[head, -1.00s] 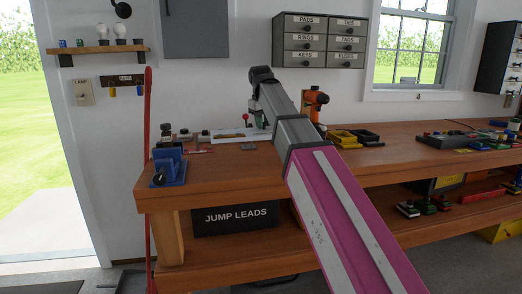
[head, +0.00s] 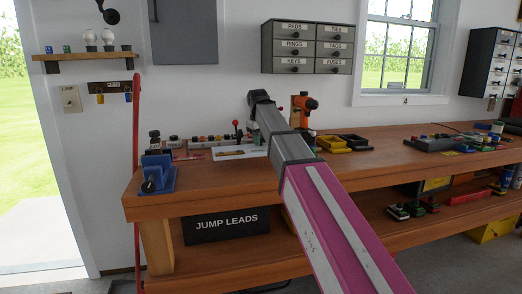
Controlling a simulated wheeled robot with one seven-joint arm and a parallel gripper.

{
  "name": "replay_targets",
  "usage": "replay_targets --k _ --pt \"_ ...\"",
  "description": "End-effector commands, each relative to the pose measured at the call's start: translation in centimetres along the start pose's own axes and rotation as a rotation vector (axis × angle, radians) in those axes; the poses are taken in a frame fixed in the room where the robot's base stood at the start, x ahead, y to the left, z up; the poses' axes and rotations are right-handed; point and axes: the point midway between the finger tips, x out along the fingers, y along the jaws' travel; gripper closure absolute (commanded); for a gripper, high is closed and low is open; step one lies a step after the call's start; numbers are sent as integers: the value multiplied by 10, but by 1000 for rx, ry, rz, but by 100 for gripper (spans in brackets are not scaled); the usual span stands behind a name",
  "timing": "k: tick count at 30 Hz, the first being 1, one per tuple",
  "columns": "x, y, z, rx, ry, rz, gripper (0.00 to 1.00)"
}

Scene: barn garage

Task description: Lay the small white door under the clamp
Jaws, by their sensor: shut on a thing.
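My arm reaches over the bench from the lower right, ending at a dark joint. My gripper is not visible; the arm hides it, along with anything it holds. I cannot make out a small white door. An upright lever with a red knob (head: 236,126) stands at the back of the bench, left of my arm; it may be part of the clamp. A flat white sheet or plate (head: 225,155) with a yellow mark lies in front of it. A blue vise-like device (head: 158,176) with a black knob sits at the bench's left end.
The wooden bench (head: 225,185) has clear room along its front. Small coloured parts (head: 205,141) line the back. An orange tool (head: 305,104) and a yellow tray (head: 331,144) stand right of my arm. A drawer cabinet (head: 307,47) hangs above.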

Motion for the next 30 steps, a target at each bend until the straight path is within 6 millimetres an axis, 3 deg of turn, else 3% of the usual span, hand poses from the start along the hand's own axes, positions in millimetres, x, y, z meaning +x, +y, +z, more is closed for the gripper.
replay_targets --k 5,15,24,25,26,27,30 --pt "7 5 0 -1 1 -1 100" --pt "44 0 4 0 -1 -1 100" --pt "45 -1 3 0 0 -1 100" --pt "45 0 4 0 0 0 62" --pt "45 0 3 0 0 0 52" --pt "45 0 3 0 0 0 46" --pt "45 0 3 0 0 0 46"
